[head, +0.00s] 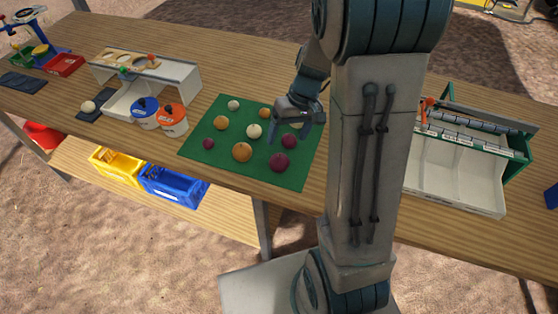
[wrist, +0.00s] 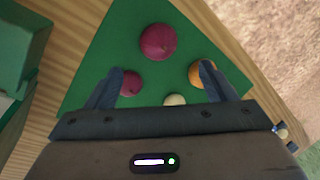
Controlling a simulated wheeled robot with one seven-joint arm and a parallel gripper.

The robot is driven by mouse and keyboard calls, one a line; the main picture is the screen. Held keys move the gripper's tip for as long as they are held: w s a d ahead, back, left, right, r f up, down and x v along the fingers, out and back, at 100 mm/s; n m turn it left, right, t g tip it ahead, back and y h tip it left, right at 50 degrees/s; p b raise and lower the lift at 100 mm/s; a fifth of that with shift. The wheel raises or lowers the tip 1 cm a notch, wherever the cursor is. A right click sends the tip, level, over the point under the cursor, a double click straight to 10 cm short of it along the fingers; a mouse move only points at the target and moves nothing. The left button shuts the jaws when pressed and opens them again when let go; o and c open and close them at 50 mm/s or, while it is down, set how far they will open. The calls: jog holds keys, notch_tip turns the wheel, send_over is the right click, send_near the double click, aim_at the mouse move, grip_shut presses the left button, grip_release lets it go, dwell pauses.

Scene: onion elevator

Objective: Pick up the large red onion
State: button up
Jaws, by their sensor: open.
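The large red onion (head: 280,162) is a dark purple-red ball near the front edge of the green mat (head: 305,176). In the wrist view the large red onion (wrist: 158,42) lies beyond my fingertips, roughly centred between their lines. My gripper (head: 290,131) is open and empty above the mat, behind the large onion; its fingers also show in the wrist view (wrist: 161,68). A smaller red onion (head: 289,141) lies just behind the large one. In the wrist view this smaller red onion (wrist: 131,83) is beside the left finger, which partly overlaps it.
A large orange onion (head: 242,152) is left of the large red one; it shows by the right fingertip (wrist: 195,73). A white onion (head: 254,131), a small red onion (head: 208,143) and several others share the mat. A compartment tray (head: 455,178) stands right, lidded tubs (head: 172,121) left.

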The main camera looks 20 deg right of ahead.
aim_at(281, 154)
jog(key=x, duration=0.9)
jog(key=shift+w+d+p, duration=0.1)
jog(key=shift+d+p, duration=0.05)
jog(key=shift+p, duration=0.15)
jog(key=c, duration=1.1)
